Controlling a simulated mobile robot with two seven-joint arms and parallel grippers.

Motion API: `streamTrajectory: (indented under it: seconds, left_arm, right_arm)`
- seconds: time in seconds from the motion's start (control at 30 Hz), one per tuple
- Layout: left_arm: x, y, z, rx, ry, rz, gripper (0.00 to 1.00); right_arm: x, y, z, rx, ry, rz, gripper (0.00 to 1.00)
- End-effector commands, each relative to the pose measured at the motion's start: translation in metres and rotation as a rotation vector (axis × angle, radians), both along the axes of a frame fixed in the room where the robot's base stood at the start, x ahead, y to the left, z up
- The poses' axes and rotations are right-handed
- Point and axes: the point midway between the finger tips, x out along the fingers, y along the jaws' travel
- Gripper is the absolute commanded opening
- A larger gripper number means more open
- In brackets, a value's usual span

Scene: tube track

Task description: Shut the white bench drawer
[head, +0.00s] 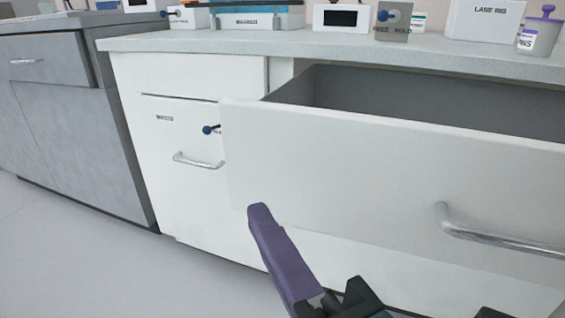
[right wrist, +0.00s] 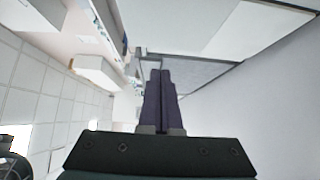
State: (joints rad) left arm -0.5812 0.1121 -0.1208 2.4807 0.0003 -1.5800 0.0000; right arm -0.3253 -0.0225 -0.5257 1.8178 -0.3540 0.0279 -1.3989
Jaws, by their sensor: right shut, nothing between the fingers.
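The white bench drawer (head: 390,170) stands pulled out of the bench on the right of the head view. Its grey inside shows above the front, and the part I see is empty. Its metal bar handle (head: 495,236) is at the lower right of the front. My right gripper (head: 260,212), with purple fingers, is in front of the drawer front, near its lower left. It is shut and holds nothing; its fingers lie together in the right wrist view (right wrist: 160,80). I cannot tell whether it touches the drawer. My left gripper is not in view.
The bench top (head: 330,47) carries boxes, a blue tray (head: 255,17) and a purple-topped tub (head: 540,35). Left of the drawer is a white cabinet door (head: 185,185) with its own handle. A grey cabinet (head: 70,120) stands further left. The floor (head: 80,265) at lower left is clear.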

Motion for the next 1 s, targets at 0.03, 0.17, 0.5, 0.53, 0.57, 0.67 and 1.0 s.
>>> streamTrajectory:
  seconds: [0.03,0.17,0.5,0.53,0.57,0.67,1.0]
  left_arm:
    - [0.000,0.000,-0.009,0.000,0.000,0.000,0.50]
    - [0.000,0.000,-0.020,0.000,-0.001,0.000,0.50]
    - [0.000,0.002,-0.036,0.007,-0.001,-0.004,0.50]
    - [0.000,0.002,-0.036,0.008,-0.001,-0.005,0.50]
    - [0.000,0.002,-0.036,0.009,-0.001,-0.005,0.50]
    - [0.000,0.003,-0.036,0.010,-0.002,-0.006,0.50]
    - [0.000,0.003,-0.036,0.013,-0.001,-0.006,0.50]
  right_arm:
    - [0.011,0.006,-0.003,0.002,-0.006,0.000,0.00]
    - [0.036,0.019,-0.003,0.002,-0.004,-0.001,0.00]
    - [0.078,0.014,-0.002,0.000,0.000,-0.001,0.00]
    - [0.079,0.014,-0.001,-0.001,0.000,-0.001,0.00]
    - [0.081,0.013,-0.001,0.000,0.000,-0.001,0.00]
    - [0.082,0.013,-0.001,0.001,0.003,-0.001,0.00]
    - [0.083,0.012,-0.001,0.001,0.003,-0.001,0.00]
